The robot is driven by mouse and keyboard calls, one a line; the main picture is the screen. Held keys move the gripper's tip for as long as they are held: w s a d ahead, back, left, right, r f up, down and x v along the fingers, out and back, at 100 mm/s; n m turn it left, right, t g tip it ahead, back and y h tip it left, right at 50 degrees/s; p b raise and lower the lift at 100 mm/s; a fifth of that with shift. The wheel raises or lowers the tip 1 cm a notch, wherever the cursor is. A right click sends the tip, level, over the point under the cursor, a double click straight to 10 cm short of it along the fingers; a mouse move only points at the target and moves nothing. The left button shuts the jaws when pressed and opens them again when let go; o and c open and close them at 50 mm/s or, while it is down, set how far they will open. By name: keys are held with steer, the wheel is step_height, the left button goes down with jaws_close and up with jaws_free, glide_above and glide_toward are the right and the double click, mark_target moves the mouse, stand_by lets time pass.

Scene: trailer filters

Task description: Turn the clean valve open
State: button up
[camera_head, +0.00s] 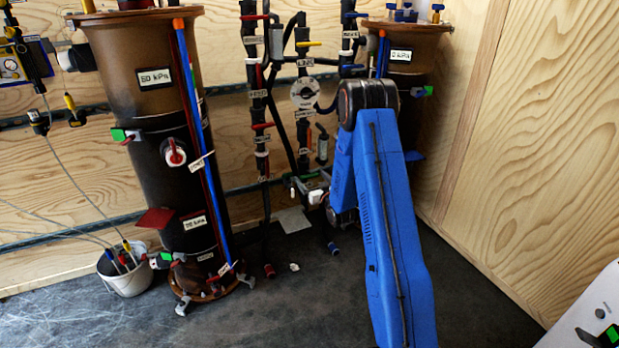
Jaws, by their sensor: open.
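Several valves with coloured handles sit on the black pipes at the back wall. One has a yellow handle (308,43), one a red handle (262,126), and one a blue handle (355,14). White labels hang on the pipes, but most are too small to read, so I cannot tell which valve is the clean valve. My gripper (308,185) is low among the pipes, left of my blue arm. It is small and partly lost against the pipes. It looks open, and I see nothing held in it. My arm hides part of the pipework on the right.
A tall dark filter column (150,110) stands at left, with a white bucket (125,275) beside its base. A second column (408,60) stands behind my arm. A wooden wall (535,130) closes the right side. The dark floor (290,315) in front is mostly clear.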

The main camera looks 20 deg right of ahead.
steer(key=shift+w, duration=1)
steer(key=c, duration=1)
steer(key=shift+c, duration=0.2)
